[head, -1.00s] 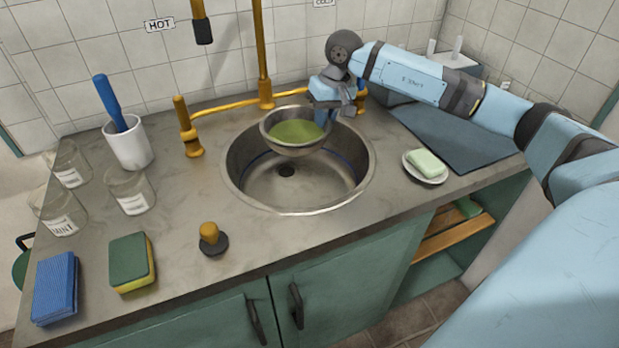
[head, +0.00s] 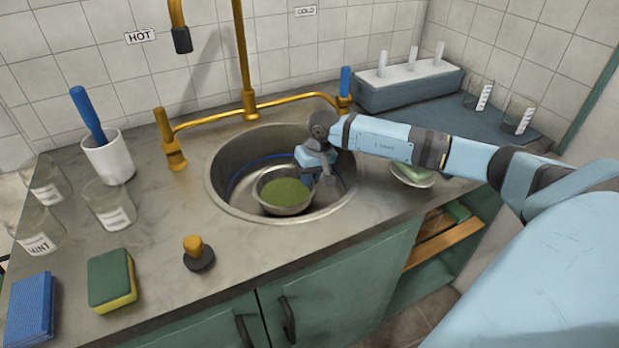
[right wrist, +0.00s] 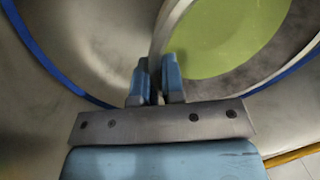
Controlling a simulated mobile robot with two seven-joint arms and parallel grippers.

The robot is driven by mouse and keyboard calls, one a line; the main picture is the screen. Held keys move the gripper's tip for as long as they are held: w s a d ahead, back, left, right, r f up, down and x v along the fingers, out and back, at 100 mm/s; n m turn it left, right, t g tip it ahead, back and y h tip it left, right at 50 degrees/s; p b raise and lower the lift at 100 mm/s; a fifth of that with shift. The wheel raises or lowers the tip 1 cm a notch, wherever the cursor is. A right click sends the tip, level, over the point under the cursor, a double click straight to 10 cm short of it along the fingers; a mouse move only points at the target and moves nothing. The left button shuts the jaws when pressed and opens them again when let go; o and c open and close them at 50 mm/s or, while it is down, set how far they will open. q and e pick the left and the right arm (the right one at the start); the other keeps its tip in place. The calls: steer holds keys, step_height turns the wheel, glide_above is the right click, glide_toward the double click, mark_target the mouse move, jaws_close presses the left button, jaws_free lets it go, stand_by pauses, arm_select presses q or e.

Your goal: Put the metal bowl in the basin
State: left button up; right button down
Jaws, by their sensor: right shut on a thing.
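The metal bowl (head: 287,209), with a flat green layer inside, is down within the round steel basin (head: 222,200), toward its front. My right gripper (head: 318,176) reaches into the basin from the right and is shut on the bowl's rim. In the right wrist view the two blue fingers (right wrist: 157,85) pinch the bowl's rim (right wrist: 160,40). I cannot tell whether the bowl's underside touches the basin floor. My left gripper is not in view.
A gold tap frame (head: 250,104) stands behind the basin. A black-based plunger (head: 198,254), a sponge (head: 112,281) and glass jars (head: 109,205) are left of it. A soap dish (head: 412,175) sits right, partly behind my arm. A grey box (head: 408,88) stands at the back right.

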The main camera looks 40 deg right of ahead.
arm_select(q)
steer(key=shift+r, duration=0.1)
arm_select(e)
steer(key=shift+r, duration=0.1)
steer(key=c, duration=1.2)
jaws_free()
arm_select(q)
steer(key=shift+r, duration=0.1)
arm_select(e)
steer(key=shift+r, duration=0.4)
arm_select(q)
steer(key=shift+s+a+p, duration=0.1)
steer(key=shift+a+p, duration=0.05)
steer(key=shift+p, duration=0.5)
arm_select(e)
steer(key=v, duration=1.1)
steer(key=shift+s+r, duration=0.1)
